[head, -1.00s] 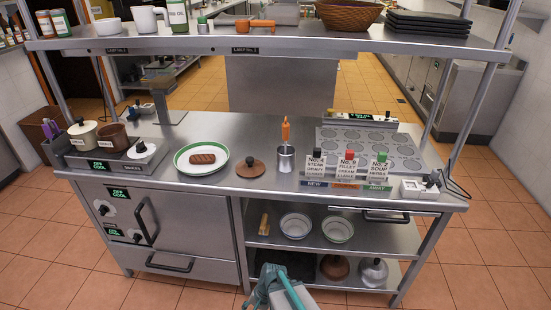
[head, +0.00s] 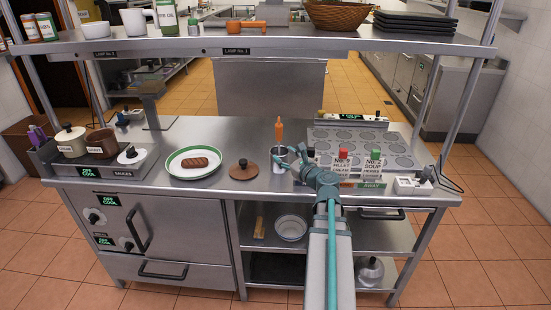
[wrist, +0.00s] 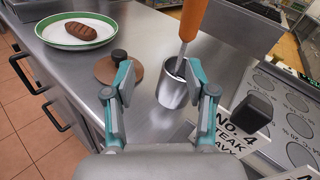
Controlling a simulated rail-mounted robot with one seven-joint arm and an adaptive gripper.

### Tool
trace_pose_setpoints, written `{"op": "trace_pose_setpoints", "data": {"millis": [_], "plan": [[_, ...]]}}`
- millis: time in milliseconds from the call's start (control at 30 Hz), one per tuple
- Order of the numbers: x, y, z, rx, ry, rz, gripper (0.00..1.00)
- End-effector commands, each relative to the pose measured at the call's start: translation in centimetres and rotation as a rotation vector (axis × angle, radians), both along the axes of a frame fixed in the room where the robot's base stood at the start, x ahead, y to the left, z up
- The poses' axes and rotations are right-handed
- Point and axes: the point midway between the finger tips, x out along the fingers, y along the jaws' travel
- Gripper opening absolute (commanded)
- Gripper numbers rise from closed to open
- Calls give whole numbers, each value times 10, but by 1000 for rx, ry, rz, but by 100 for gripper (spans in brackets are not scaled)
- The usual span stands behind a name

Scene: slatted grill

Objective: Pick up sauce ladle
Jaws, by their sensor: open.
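The sauce ladle (head: 279,131) has an orange handle and stands upright in a small metal pot (head: 279,166) on the steel counter. In the wrist view the orange handle (wrist: 193,18) rises out of the pot (wrist: 174,88), leaning slightly right; the ladle's bowl is hidden inside. My gripper (head: 290,155) is at the front right of the pot in the head view. In the wrist view its two teal fingers (wrist: 168,80) are open and empty, with the pot beyond and between the tips. I cannot tell whether a finger touches the pot.
A brown round lid (head: 242,170) lies left of the pot. A white plate with green rim (head: 176,172) holds a brown patty (head: 195,162). An overhead shelf (head: 130,41) spans the counter.

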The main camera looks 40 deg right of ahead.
Motion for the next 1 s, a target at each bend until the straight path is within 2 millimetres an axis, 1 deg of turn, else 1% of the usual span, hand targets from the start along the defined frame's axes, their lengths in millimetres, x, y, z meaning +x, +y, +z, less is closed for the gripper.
{"op": "trace_pose_setpoints", "data": {"millis": [33, 100, 167, 233, 367, 500, 600, 767, 867, 1000], "plan": [[-7, -14, 11, 44, -33, -31, 56], [-12, -26, 20, 89, -64, -58, 56], [-14, -31, 24, 111, -78, -70, 56], [-10, -35, 26, 123, -85, -74, 56], [7, -37, 27, 122, -85, -73, 56], [28, -40, 27, 121, -83, -71, 56], [37, -41, 25, 121, -84, -73, 56], [44, -40, 24, 119, -82, -73, 56], [55, -40, 24, 120, -82, -72, 56], [75, -42, 22, 120, -81, -72, 56]]}}
